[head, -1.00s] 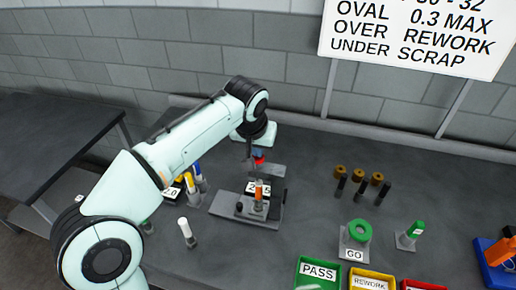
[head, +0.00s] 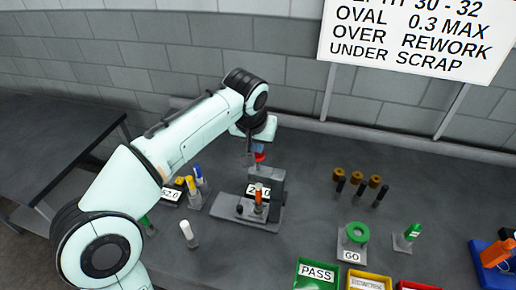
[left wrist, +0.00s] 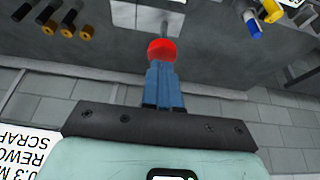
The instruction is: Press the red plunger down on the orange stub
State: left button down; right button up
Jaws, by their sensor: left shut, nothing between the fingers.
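My left gripper (head: 259,152) is shut, its blue fingers pointing down, above the press (head: 279,190) in the head view. The red plunger (head: 260,158) shows right at its fingertips. In the left wrist view, the round red plunger top (left wrist: 162,46) lies at the ends of the closed blue fingers (left wrist: 163,78); I cannot tell whether they touch. The orange stub (head: 258,194) stands upright on the press base, below the plunger, with a gap visible between them. A number label behind the stub is partly covered. My right gripper is not in view.
White, yellow and blue-topped pegs (head: 190,185) stand left of the press. To the right are several dark pegs with brown tops (head: 357,180), a green ring gauge (head: 357,231) marked GO, and a green-topped piece (head: 412,231). A green PASS tray (head: 317,272) is at the front.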

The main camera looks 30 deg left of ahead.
pick_arm(q)
jog(key=shift+r+p, duration=0.6)
jog(key=shift+r, duration=1.15)
jog(key=shift+w+r, duration=0.15)
jog(key=shift+r, duration=0.4)
jog(key=shift+s+r, duration=0.2)
jog(key=shift+r, duration=0.15)
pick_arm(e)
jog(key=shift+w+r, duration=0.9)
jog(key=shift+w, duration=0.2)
pick_arm(q)
jog(key=shift+w, duration=0.1)
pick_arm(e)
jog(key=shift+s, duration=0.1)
